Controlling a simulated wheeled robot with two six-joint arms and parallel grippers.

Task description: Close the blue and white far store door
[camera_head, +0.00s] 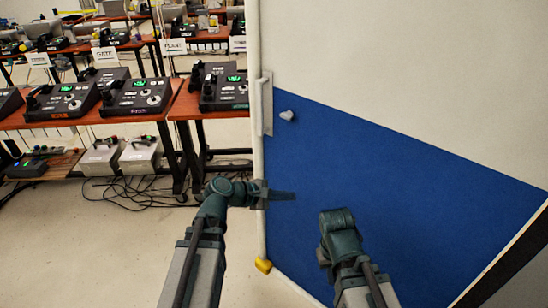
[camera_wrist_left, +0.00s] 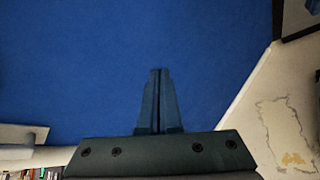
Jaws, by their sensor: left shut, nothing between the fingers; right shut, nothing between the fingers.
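The blue and white door (camera_head: 390,190) fills the right half of the head view, white above and blue below. Its near-vertical left edge carries a pale handle plate (camera_head: 264,104), with a small grey knob (camera_head: 287,115) beside it. My left gripper (camera_head: 292,195) is shut and empty, its fingers pointing right across the blue part near that edge. In the left wrist view its closed fingers (camera_wrist_left: 158,75) stand against the blue surface (camera_wrist_left: 80,60); contact cannot be told. My right arm (camera_head: 340,222) is in front of the blue panel, its gripper mostly hidden behind the wrist.
Red-brown tables (camera_head: 95,120) with black phone consoles (camera_head: 140,97) stand at the left. Grey boxes (camera_head: 140,154) and loose cables lie beneath. A yellow piece (camera_head: 263,265) sits at the door's lower left corner. The floor (camera_head: 100,245) at lower left is clear.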

